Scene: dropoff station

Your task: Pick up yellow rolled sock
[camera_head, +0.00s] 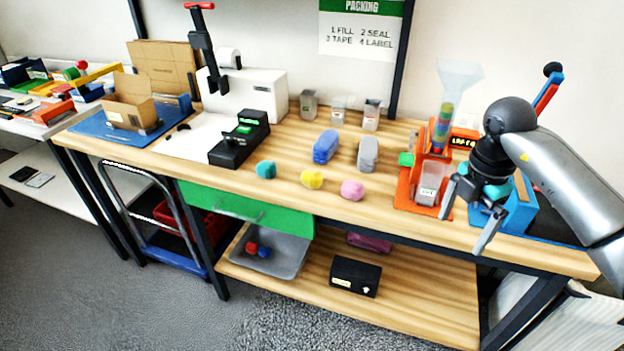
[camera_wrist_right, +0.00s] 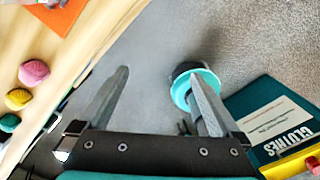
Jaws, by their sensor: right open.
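The yellow rolled sock (camera_head: 312,179) lies near the front edge of the wooden table, between a teal rolled sock (camera_head: 266,169) on its left and a pink rolled sock (camera_head: 352,190) on its right. In the right wrist view the yellow sock (camera_wrist_right: 18,99) shows at the left edge, between the pink and teal ones. My right gripper (camera_head: 466,226) is open and empty at the right front of the table, well to the right of the yellow sock. Its two fingers (camera_wrist_right: 160,100) are spread wide in the wrist view. My left gripper does not show.
Behind the socks lie a blue roll (camera_head: 326,147) and a grey roll (camera_head: 367,154). An orange stand (camera_head: 404,190) with a clear cup is between the socks and my right gripper. A black device (camera_head: 238,142) stands at the left. The tabletop around the socks is clear.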

